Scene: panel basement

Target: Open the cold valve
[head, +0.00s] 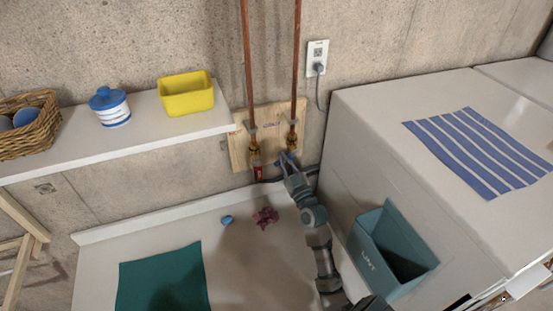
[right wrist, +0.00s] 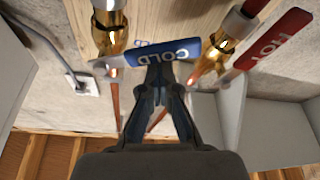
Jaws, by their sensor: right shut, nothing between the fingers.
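The cold valve (head: 292,140) is a brass fitting on the right copper pipe, on a wooden wall board. Its blue lever (head: 281,158), lettered COLD, also shows in the right wrist view (right wrist: 163,53), crosswise to its brass body (right wrist: 110,30). My right gripper (head: 287,168) is shut and empty with its fingertips (right wrist: 159,72) right at the blue lever; I cannot tell whether they touch it. The fingers hide part of the lever. The hot valve (head: 254,154) beside it has a red lever (right wrist: 272,40) roughly in line with its pipe. My left gripper is out of view.
Below are a white counter (head: 185,228) with a teal cloth (head: 163,280), a red knob-like item (head: 265,217) and a small blue item (head: 227,220). A shelf (head: 140,141) is left. A teal LINT bin (head: 372,250) sits against the white appliance (head: 400,135) at right.

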